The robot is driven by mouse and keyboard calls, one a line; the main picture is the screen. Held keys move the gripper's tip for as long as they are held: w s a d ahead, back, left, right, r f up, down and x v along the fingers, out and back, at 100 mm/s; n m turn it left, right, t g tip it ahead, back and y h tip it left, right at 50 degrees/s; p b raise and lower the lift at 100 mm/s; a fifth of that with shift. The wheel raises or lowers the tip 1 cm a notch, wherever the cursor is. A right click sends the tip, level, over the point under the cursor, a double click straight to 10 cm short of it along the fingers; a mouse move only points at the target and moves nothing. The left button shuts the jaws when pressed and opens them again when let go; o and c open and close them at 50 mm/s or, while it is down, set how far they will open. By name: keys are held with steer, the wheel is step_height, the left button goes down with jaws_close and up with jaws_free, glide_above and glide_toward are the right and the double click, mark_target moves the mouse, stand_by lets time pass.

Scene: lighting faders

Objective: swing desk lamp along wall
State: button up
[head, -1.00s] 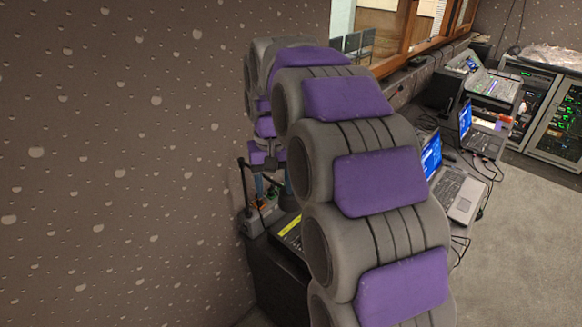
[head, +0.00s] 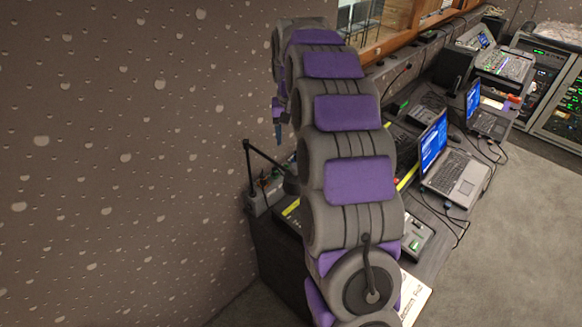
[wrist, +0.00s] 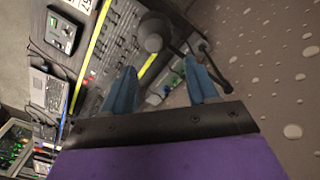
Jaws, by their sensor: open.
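The black desk lamp (head: 264,158) stands by the wall at the desk's left end, with a thin upright post, a slanting arm and a dark shade (head: 291,185) partly behind my arm. In the wrist view, the round grey lamp shade (wrist: 153,34) is beyond the fingertips, toward the top. My gripper (wrist: 161,80) is open, with two blue fingers apart and nothing between them. In the head view, my gripper (head: 278,133) is mostly hidden behind my arm and appears above the lamp, not touching it.
The dotted wall (head: 130,160) rises close on the left. The desk holds a fader console (wrist: 115,45), laptops (head: 455,172) and cables. A small control box (head: 416,235) sits near the front. Equipment racks (head: 560,115) stand at right, beside open carpet (head: 510,240).

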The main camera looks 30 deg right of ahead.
mark_target(296, 165)
steer(key=d+f, duration=0.1)
steer(key=f, duration=0.5)
steer(key=d+f, duration=0.1)
steer(key=f, duration=0.1)
steer(key=shift+d+f, duration=0.35)
steer(key=shift+f, duration=0.05)
steer(key=a+f, duration=0.1)
steer(key=f, duration=0.1)
steer(key=shift+a+f, duration=0.35)
steer(key=shift+a, duration=0.05)
steer(key=shift+a+f, duration=0.25)
steer(key=shift+d+f, duration=0.1)
steer(key=shift+d, duration=0.6)
steer(key=shift+c, duration=0.2)
steer(key=shift+d, duration=0.3)
steer(key=c, duration=0.3)
steer(key=shift+a, duration=0.7)
steer(key=c, duration=0.6)
steer(key=shift+c, duration=0.7)
steer(key=shift+d, duration=0.35)
jaws_close()
